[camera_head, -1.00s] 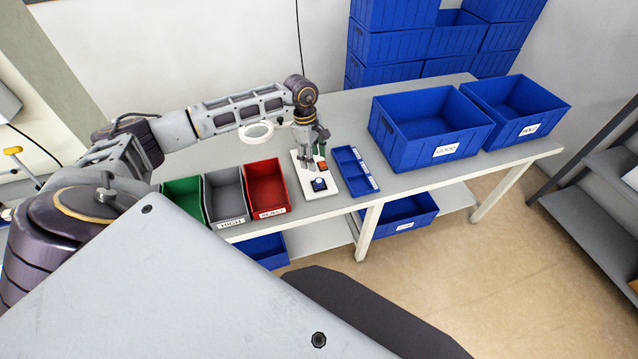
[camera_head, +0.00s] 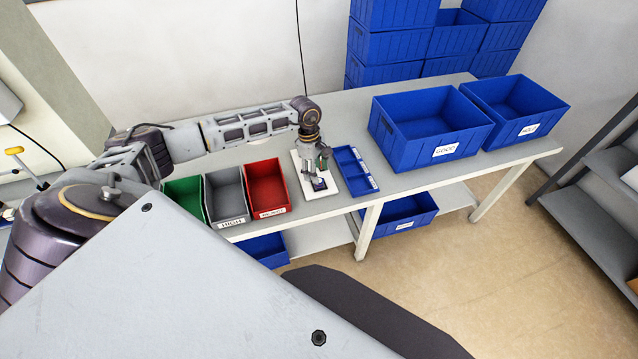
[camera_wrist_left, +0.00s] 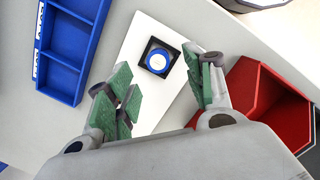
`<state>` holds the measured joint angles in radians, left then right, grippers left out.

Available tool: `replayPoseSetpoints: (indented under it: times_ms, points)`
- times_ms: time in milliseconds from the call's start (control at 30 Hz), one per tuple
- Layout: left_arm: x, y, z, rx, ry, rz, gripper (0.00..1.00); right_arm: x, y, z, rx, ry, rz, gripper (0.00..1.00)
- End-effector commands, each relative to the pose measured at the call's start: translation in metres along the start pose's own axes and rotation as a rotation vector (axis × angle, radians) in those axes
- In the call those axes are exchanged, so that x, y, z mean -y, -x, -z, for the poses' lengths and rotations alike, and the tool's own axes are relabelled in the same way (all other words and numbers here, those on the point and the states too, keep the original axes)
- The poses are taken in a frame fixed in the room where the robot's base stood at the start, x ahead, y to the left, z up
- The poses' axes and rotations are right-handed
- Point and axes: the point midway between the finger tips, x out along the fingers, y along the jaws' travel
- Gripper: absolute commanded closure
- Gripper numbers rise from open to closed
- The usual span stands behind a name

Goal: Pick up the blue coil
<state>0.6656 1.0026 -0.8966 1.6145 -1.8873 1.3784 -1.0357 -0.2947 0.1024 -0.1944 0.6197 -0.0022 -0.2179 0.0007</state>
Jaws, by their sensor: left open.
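The blue coil (camera_wrist_left: 157,62) is round with a white ring and sits in a square black holder (camera_wrist_left: 160,54) on a white board (camera_wrist_left: 144,32). In the head view the coil and holder (camera_head: 319,184) show small at the board's near end, partly hidden by my gripper. My left gripper (camera_head: 316,176) is over the board, just behind the coil. In the left wrist view its green-padded fingers (camera_wrist_left: 163,88) are apart with nothing between them, and the coil shows beyond the gap between the fingertips. My right gripper is out of view.
A red bin (camera_head: 267,186), a grey bin (camera_head: 226,194) and a green bin (camera_head: 184,199) stand left of the board. A blue divided tray (camera_head: 352,170) lies close on its right. Large blue crates (camera_head: 434,134) stand farther right on the table.

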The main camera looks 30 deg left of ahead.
Motion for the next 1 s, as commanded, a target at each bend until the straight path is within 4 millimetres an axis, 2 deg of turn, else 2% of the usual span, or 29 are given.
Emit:
replayPoseSetpoints:
  times_ms: [467,967,1000]
  points:
    - [-0.002,-0.045,-0.001,0.0,0.0,0.001,0.47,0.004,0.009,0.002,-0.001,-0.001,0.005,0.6]
    - [-0.002,-0.047,-0.001,0.0,0.0,0.001,0.47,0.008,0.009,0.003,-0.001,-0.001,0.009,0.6]
    - [-0.002,-0.047,-0.001,0.0,0.0,0.001,0.5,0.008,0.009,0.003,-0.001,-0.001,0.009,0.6]
